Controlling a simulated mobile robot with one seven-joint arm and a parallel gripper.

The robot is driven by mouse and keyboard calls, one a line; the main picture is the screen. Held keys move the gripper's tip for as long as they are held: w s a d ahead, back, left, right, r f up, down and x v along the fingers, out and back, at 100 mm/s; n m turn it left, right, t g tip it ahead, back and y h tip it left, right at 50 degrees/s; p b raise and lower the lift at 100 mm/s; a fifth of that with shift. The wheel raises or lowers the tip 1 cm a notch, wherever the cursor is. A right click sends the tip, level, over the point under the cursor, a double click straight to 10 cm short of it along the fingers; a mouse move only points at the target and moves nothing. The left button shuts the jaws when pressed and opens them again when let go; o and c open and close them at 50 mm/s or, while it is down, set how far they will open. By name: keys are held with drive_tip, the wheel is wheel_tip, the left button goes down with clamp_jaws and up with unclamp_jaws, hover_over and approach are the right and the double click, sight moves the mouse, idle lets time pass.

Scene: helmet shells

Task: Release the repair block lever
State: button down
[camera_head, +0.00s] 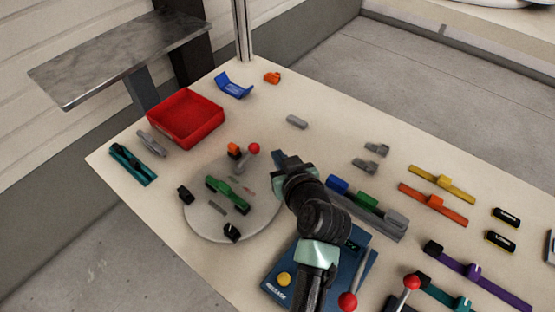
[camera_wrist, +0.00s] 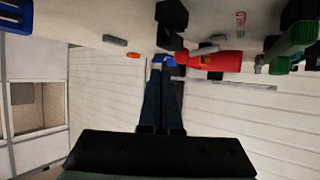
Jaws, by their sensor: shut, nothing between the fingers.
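Levers with red ball knobs show in the head view. One (camera_head: 254,148) stands on a small grey block with an orange top (camera_head: 235,151) at the back of a round grey plate (camera_head: 255,222). Two more, a left one (camera_head: 347,301) and a right one (camera_head: 411,281), stand at the front edge. I cannot tell which belongs to the repair block. My gripper (camera_head: 279,157) is shut and empty, just right of the round plate and the back lever, apart from that knob. Its closed dark-blue fingers (camera_wrist: 160,64) show in the wrist view.
A green part (camera_head: 228,190) and black clamps sit on the round plate. A red tray (camera_head: 186,117) stands at the back left. A rail with coloured blocks (camera_head: 367,211) lies right of my arm. A blue box with a yellow button (camera_head: 284,279) is in front.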

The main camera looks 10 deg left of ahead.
drive_tip(key=s+d+r, duration=0.3)
drive_tip(key=s+d, duration=0.1)
drive_tip(key=d, duration=0.2)
drive_tip(key=shift+d+r, duration=0.25)
